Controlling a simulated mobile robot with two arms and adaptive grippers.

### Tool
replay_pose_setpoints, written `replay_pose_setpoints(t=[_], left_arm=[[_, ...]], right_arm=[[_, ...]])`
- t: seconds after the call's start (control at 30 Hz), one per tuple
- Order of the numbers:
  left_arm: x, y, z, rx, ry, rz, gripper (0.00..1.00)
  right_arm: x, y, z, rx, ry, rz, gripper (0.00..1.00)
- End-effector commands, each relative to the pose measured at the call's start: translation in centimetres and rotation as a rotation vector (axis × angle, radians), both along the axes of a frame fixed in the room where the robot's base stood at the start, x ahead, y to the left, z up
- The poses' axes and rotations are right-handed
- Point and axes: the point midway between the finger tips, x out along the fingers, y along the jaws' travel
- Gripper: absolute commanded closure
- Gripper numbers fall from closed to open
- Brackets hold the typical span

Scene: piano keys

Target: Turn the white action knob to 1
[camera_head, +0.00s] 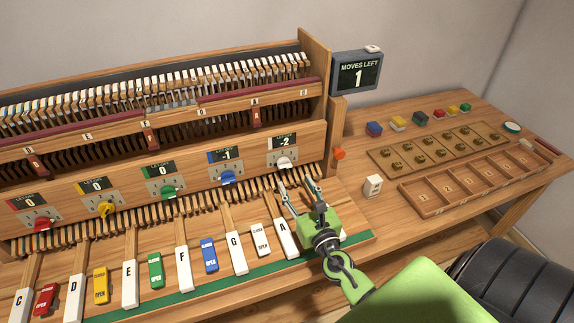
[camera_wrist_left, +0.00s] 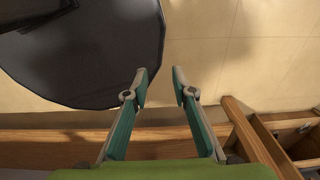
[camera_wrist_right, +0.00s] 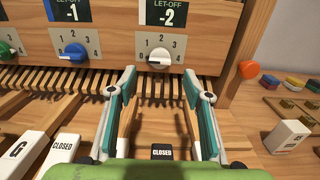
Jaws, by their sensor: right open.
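The white action knob (camera_head: 284,162) sits on the far right panel of the piano, under a display reading -2. In the right wrist view the white knob (camera_wrist_right: 159,57) has numbers 1 to 4 around it; its exact pointing is hard to tell. My right gripper (camera_head: 298,184) is open and empty in front of and below the knob, apart from it. In the right wrist view its fingers (camera_wrist_right: 166,82) stand on either side below the knob. My left gripper (camera_wrist_left: 160,72) shows only in its own wrist view, open and empty, over the floor.
The blue knob (camera_head: 228,177) is left of the white one, with green, yellow and red knobs further left. An orange knob (camera_head: 339,153) sticks out at the right. White and coloured keys lie in front. A sign (camera_head: 357,77) reads moves left 1. A wooden tray (camera_head: 405,200) lies at right.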

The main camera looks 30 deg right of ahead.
Motion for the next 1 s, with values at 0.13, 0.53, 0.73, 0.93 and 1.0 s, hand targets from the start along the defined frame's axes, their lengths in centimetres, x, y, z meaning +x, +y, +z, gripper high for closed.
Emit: replay_pose_setpoints(t=[0.13,0.53,0.73,0.93,1.0], left_arm=[[0.1,0.1,0.8,0.001,-0.001,0.000,0.76],[2.7,-0.1,1.3,-0.002,-0.038,0.000,0.76],[2.0,0.0,1.2,-0.001,-0.029,0.000,0.76],[1.6,0.1,1.2,0.000,-0.023,0.000,0.76],[1.5,0.1,1.2,0.000,-0.022,0.000,0.76]], right_arm=[[3.3,-0.8,0.3,-0.003,-0.002,-0.001,0.54],[7.5,-1.8,0.0,-0.002,0.000,0.001,0.54],[7.6,-1.8,0.0,-0.002,0.000,0.001,0.54],[7.5,-1.8,0.0,-0.001,0.000,0.000,0.85],[7.5,-1.8,0.0,-0.001,0.000,0.000,0.93]])
